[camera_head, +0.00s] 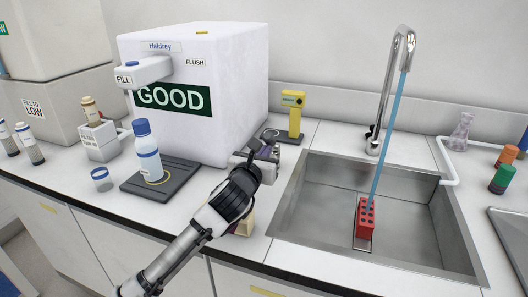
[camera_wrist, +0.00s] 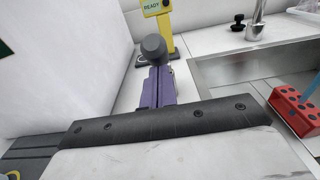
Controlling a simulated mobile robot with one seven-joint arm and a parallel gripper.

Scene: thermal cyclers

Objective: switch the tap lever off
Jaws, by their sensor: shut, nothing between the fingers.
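The chrome tap (camera_head: 385,95) stands behind the sink, with a blue stream of water (camera_head: 388,140) running from its spout. A small black lever (camera_head: 369,132) sits low on the left side of the tap body. In the wrist view the tap base (camera_wrist: 257,18) and the black lever (camera_wrist: 238,22) show at the top right. My gripper (camera_head: 270,151) is shut and empty, left of the sink and apart from the lever. Its purple fingers (camera_wrist: 157,88) are together in the wrist view.
A red rack (camera_head: 365,217) stands in the sink (camera_head: 315,205) under the stream. A yellow device (camera_head: 292,113) stands behind my gripper. A large white dispenser (camera_head: 235,90) is to the left, with a blue-capped bottle (camera_head: 147,150) before it. A glass flask (camera_head: 461,130) stands right of the tap.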

